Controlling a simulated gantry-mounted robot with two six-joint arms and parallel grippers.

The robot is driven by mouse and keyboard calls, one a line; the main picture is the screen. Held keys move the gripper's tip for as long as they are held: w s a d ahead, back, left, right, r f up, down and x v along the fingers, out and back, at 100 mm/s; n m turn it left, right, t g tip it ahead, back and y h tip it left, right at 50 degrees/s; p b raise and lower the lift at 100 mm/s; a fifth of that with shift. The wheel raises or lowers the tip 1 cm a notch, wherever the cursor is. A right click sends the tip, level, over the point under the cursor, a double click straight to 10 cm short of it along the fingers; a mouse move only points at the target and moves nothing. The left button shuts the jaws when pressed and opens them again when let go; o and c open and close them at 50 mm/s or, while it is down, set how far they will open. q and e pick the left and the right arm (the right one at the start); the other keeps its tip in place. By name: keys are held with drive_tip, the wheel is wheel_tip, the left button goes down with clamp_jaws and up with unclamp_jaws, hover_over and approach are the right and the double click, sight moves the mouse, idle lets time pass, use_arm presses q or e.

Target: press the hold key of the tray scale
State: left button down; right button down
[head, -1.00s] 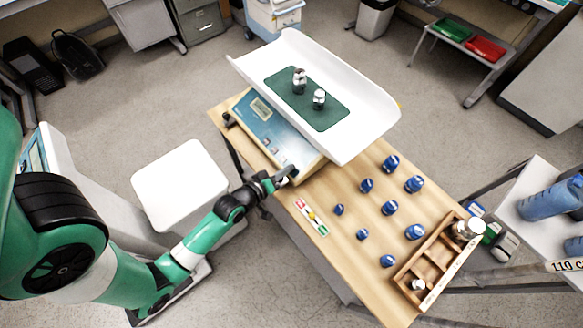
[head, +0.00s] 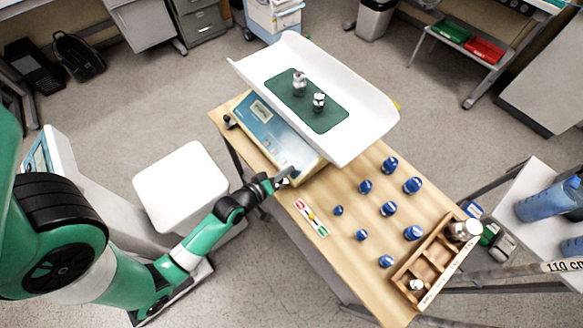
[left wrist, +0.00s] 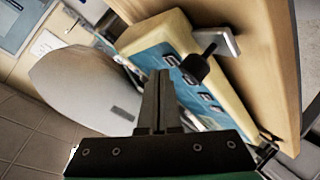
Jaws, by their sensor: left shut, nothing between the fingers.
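The tray scale stands on the far end of the wooden table, with a white curved tray (head: 366,112) above a beige base with a blue front panel (head: 268,128). Two metal weights (head: 299,84) stand on the tray's green mat. My left gripper (head: 284,176) is shut and empty at the near right end of the panel. In the left wrist view its closed fingers (left wrist: 160,76) point at the blue panel (left wrist: 152,55), by a row of dark keys (left wrist: 191,80). The key labels are too small to read, and I cannot tell whether the fingertips touch. My right gripper is not in view.
Several blue weights (head: 389,208) stand on the table (head: 340,262) right of my left gripper. A small strip with coloured marks (head: 311,217) lies near its edge. A wooden compartment box (head: 437,262) is at the near right. A white stool (head: 180,185) stands left.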

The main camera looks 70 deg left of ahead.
use_arm(q)
drive_tip(key=shift+r, duration=0.15)
drive_tip(key=r+p, duration=0.1)
drive_tip(key=s+r+p, duration=0.1)
drive_tip(key=r+p, duration=0.1)
drive_tip(key=s+r+p, duration=0.1)
drive_tip(key=shift+d+r, duration=0.25)
drive_tip(key=shift+r, duration=0.1)
drive_tip(key=shift+f, duration=0.1)
idle(0.8)
